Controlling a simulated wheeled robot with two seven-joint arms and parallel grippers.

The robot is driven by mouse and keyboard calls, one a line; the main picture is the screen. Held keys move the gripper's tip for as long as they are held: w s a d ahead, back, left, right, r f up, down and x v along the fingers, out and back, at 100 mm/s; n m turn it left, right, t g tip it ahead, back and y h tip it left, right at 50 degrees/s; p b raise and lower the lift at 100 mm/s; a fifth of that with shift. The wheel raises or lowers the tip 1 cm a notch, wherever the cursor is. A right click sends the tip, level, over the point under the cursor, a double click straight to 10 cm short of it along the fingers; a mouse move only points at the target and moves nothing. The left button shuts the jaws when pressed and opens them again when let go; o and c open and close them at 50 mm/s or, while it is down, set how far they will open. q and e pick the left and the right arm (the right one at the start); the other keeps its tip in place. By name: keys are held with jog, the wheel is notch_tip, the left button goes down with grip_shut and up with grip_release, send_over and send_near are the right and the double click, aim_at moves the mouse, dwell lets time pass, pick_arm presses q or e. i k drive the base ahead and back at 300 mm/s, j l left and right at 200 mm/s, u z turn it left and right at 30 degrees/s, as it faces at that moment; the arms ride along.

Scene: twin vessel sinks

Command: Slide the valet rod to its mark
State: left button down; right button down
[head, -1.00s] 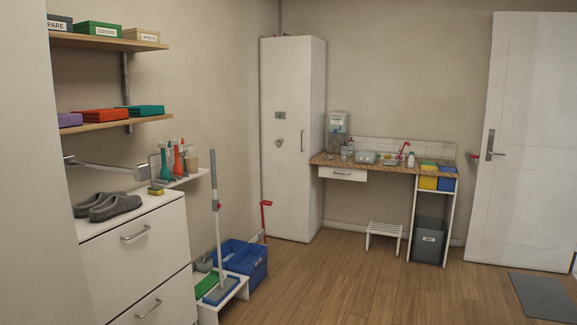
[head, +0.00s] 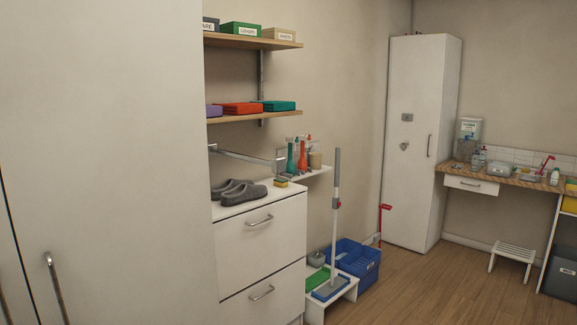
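A silver rod (head: 240,154), which looks like the valet rod, sticks out above the white shoe cabinet. Neither of my grippers shows in the head view.
A tall white wardrobe (head: 110,130) fills the left. Grey shoes (head: 238,192) and a sponge (head: 281,182) sit on the white shoe cabinet (head: 258,240). A mop (head: 335,210) and blue crate (head: 352,262) stand beyond.

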aim_at(278, 164)
jog(key=j+z, duration=0.15)
jog(key=z, duration=0.25)
jog(key=j+z, duration=0.1)
jog(key=z, duration=0.25)
jog(key=k+j+z, duration=0.1)
jog(key=z, duration=0.3)
jog(key=k+j+z, duration=0.1)
jog(key=z, duration=0.3)
